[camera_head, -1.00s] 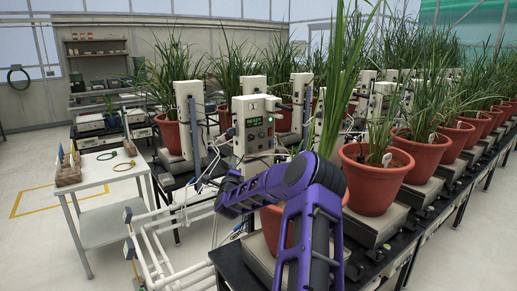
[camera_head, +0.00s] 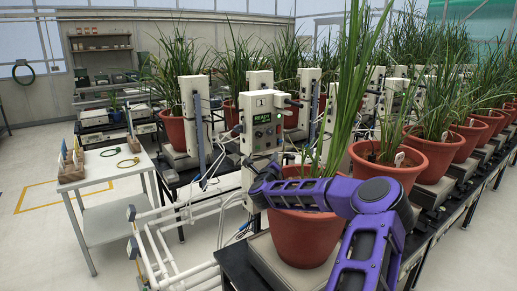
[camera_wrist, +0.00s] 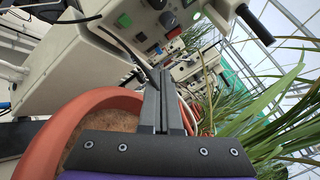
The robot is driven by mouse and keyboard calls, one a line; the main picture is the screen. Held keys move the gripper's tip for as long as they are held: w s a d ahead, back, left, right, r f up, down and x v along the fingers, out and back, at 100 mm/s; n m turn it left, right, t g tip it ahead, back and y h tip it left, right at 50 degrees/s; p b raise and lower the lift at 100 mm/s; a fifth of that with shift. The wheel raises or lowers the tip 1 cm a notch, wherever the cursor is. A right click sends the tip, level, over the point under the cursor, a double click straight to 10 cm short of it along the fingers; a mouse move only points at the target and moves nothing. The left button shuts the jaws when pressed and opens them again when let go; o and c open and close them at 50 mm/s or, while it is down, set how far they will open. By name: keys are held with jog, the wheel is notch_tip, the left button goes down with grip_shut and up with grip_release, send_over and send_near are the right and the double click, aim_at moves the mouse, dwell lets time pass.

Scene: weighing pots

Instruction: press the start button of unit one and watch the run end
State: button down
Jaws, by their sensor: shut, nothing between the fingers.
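Unit one is a pale control box (camera_head: 262,125) marked 1, on a post behind a potted plant. Its lit green display reads READY, with small controls below. The wrist view shows its housing (camera_wrist: 210,8) close up, with a red button (camera_wrist: 168,19) and a green button (camera_wrist: 124,20); I cannot tell which is the start button. My gripper (camera_wrist: 165,72) is shut and empty, its fingers pointing toward the housing and apart from the buttons as far as I can see. In the head view my purple arm crosses before the pot, and the fingertips are not clear.
A terracotta pot (camera_head: 304,236) stands directly under my arm, its rim close to the gripper in the wrist view (camera_wrist: 62,128). Long leaves rise beside it. White pipes (camera_head: 160,249) and a side table (camera_head: 101,172) lie to the left; several more potted plants stand right.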

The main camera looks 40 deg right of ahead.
aim_at(258, 147)
jog(key=shift+w+d, duration=0.2)
jog(key=shift+w, duration=1.7)
jog(key=shift+w+d, duration=0.2)
jog(key=shift+w, duration=1.7)
jog(key=shift+b, duration=0.3)
jog(key=shift+w+b, duration=0.3)
jog(key=shift+w, duration=0.1)
jog(key=shift+w+d, duration=0.1)
jog(key=shift+w, duration=0.3)
jog(key=shift+b, duration=0.3)
jog(key=shift+s+b, duration=0.35)
jog(key=shift+s, duration=0.45)
jog(key=shift+s, duration=0.1)
